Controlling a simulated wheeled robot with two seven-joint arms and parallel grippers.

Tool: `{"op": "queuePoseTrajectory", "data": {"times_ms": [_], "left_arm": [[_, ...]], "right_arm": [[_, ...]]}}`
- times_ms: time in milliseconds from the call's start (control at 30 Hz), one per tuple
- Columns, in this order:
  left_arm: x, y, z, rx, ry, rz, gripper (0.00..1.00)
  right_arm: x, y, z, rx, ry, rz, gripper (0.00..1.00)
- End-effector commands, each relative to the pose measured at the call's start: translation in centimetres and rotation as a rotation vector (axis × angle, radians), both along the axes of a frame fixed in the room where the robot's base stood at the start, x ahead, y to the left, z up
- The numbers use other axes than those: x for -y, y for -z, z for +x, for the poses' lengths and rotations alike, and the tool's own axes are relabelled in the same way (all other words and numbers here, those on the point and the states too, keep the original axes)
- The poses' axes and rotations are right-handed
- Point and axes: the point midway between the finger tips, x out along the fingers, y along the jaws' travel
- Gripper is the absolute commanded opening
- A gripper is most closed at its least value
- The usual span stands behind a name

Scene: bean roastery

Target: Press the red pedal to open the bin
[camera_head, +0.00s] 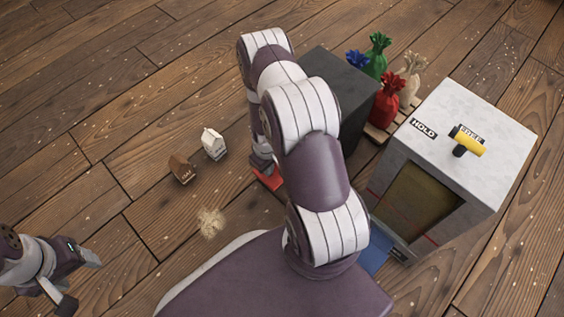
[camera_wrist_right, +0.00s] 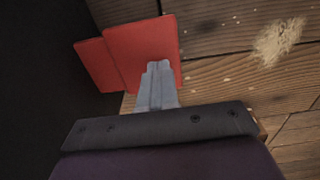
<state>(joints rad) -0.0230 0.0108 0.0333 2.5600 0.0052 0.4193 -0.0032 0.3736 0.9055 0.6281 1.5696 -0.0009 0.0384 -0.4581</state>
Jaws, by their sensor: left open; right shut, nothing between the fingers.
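The red pedal (camera_head: 268,181) is low at the foot of a dark box-shaped bin (camera_head: 352,92); my right arm hides much of both. In the right wrist view the pedal shows as two overlapping red plates (camera_wrist_right: 147,42). My right gripper (camera_wrist_right: 158,66) is shut and empty, with its fingertips over the larger plate's near edge; I cannot tell whether they touch it. The bin's visible top looks flat and dark. My left gripper (camera_head: 82,281) is open and empty at the lower left, far from the pedal.
A pale cabinet (camera_head: 480,110) with a yellow-handled lever (camera_head: 467,141) and a blue plate (camera_head: 376,252) stands right. A brown bag (camera_head: 182,169), a white bag (camera_head: 214,145) and a beige spill (camera_head: 211,222) lie on the left floor.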

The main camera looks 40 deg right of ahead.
Motion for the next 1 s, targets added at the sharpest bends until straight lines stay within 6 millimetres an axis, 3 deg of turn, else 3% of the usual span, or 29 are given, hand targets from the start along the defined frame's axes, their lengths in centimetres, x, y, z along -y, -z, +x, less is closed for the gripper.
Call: {"op": "queuePoseTrajectory", "data": {"times_ms": [600,1000], "left_arm": [[0.0,2.1,0.0,0.0,0.0,0.0,0.62],[0.0,2.1,0.0,0.0,0.0,0.0,0.62]], "right_arm": [[0.0,2.9,0.0,0.001,0.0,0.0,0.0],[0.0,3.1,0.0,0.0,0.0,0.0,0.0]]}}
